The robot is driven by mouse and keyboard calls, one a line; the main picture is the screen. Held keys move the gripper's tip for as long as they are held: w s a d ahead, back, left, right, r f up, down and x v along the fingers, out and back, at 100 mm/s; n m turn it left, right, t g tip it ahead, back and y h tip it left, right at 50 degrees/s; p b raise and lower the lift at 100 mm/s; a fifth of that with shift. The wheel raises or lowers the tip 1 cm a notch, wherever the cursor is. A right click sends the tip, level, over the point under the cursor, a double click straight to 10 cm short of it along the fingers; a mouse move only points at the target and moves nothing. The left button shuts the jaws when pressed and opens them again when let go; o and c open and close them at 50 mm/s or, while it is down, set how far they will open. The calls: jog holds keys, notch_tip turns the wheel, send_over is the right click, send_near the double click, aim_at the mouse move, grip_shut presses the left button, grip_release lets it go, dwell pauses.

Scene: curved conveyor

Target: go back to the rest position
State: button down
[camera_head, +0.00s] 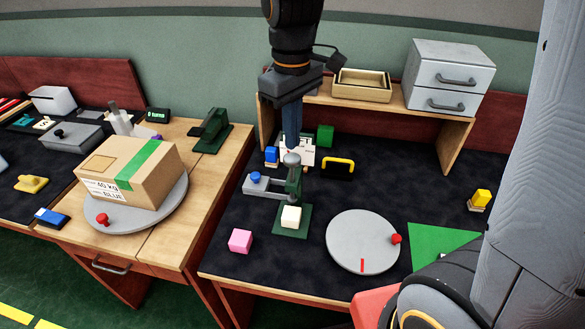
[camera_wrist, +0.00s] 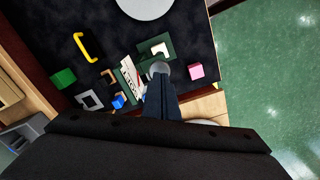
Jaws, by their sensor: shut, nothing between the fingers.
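My gripper (camera_head: 291,148) points straight down over the dark work table (camera_head: 384,190), its fingers together with nothing between them. Its tips are close above or touching the round grey knob of a green stamp-like press (camera_head: 296,190); I cannot tell which. In the wrist view my gripper (camera_wrist: 161,78) also ends at that knob. A white cube (camera_head: 291,217) sits on the green base of the press. A grey block with a blue knob (camera_head: 259,184) lies just left of the press.
A pink cube (camera_head: 240,240), a grey turntable (camera_head: 352,242) and a yellow handle (camera_head: 340,164) lie around the press. A wooden shelf (camera_head: 395,103) with a drawer unit (camera_head: 447,78) stands behind. Left, a cardboard box (camera_head: 150,165) rests on another turntable. The dark table is bare at centre right.

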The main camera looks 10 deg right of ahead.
jog(key=s+d+f+m+t, duration=0.1)
jog(key=s+d+f+m, duration=0.6)
jog(key=s+d, duration=0.1)
jog(key=shift+d+m, duration=0.3)
jog(key=shift+d, duration=0.3)
